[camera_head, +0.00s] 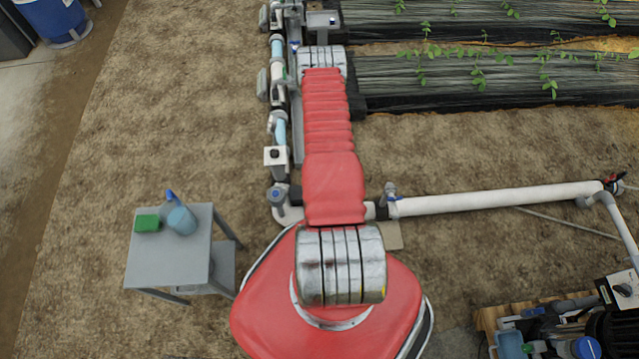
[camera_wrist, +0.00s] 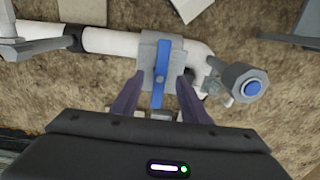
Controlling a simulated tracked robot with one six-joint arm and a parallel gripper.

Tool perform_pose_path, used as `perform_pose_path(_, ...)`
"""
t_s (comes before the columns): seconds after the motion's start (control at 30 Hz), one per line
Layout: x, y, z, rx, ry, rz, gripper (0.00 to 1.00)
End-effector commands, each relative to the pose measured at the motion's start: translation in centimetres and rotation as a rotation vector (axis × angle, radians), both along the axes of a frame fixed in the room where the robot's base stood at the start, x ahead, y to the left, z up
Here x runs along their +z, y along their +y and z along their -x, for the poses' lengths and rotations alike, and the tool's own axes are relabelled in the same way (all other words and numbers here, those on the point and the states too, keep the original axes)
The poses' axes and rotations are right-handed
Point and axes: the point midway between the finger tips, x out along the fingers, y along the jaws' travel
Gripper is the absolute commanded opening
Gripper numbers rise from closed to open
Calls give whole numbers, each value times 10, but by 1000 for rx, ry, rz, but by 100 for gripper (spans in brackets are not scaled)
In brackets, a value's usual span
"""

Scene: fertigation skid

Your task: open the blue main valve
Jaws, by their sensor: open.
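In the wrist view, a blue lever handle (camera_wrist: 161,75) sits on a grey valve body on a white pipe (camera_wrist: 110,43). The handle runs up and down the picture, crosswise to the pipe. My gripper (camera_wrist: 162,82) is open, with one dark finger on each side of the handle. A gap shows on both sides, and I see no contact. The handle's lower end is close to my gripper's body. In the head view, my red arm covers part of the pipework, and I cannot make out this handle or my fingertips there.
A grey fitting with a blue cap (camera_wrist: 252,88) stands close right of my fingers. A grey side table (camera_head: 170,258) holds a green block (camera_head: 147,223) and a spray bottle (camera_head: 180,218). A long white pipe (camera_head: 500,200) runs right toward a pump area. Bare soil lies left.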

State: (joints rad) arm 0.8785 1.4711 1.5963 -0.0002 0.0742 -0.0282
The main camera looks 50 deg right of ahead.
Motion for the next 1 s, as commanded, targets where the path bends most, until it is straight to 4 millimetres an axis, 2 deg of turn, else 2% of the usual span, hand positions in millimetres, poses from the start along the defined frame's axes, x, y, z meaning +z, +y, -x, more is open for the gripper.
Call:
perform_pose_path(0.6, -35, 0, 1, 0, -1, 1, 41)
perform_pose_path(0.9, -39, -1, 0, 0, -5, 5, 41)
perform_pose_path(1.0, -39, -1, 0, 0, -5, 5, 34)
